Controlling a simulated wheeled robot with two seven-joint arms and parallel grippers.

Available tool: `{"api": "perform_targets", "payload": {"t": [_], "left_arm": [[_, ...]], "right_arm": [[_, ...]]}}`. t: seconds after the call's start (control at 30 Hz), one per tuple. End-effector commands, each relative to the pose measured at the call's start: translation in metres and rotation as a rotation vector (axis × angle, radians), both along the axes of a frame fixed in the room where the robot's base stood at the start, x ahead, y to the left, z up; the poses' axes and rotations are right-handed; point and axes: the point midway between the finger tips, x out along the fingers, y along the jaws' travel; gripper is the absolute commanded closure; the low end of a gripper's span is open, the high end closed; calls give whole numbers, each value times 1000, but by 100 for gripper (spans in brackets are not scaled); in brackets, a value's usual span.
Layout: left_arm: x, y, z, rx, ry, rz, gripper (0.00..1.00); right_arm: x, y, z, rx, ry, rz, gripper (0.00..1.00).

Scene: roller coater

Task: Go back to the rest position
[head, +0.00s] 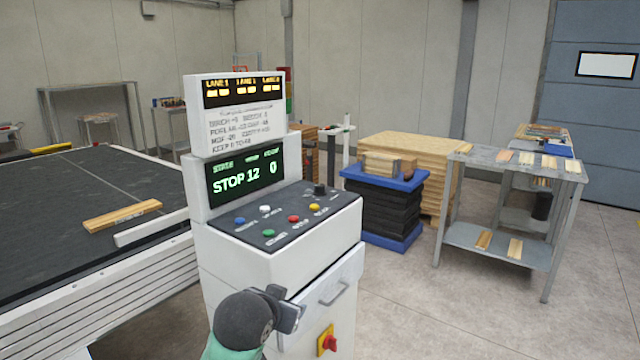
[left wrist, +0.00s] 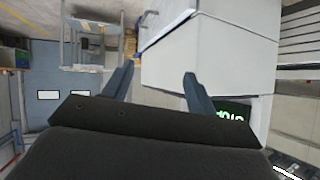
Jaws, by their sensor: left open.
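My left gripper (head: 287,308) is low in front of the white control console (head: 280,262) in the head view. In the left wrist view my left gripper (left wrist: 158,78) has its two fingers spread apart with nothing between them. The console's white cabinet (left wrist: 205,55) lies beyond the fingers; I cannot tell whether they touch it. The console's green-lit screen (head: 247,175) reads STOP 12 and 0. Its sloped panel (head: 290,212) carries several coloured buttons and a black knob. My right gripper is in neither view.
A dark conveyor bed (head: 50,215) with a wooden strip (head: 122,215) stands left of the console. A blue-topped stack (head: 383,205) and a grey metal table (head: 500,245) with wood strips stand right. Concrete floor (head: 400,310) is clear at front right.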

Motion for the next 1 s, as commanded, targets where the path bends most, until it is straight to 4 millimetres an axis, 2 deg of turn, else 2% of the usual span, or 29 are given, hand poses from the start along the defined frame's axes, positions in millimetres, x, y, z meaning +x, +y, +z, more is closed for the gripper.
{"api": "perform_targets", "payload": {"t": [0.1,0.37,0.57,0.77,1.0], "left_arm": [[-22,12,-33,-20,65,16,43],[-72,37,-101,-42,205,65,43],[-116,52,-156,-48,326,99,43],[-168,62,-211,-46,459,125,43],[-243,65,-266,-40,619,140,43]], "right_arm": [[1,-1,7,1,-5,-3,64],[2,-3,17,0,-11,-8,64],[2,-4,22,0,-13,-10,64],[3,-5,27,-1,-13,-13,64],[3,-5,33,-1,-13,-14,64]]}}
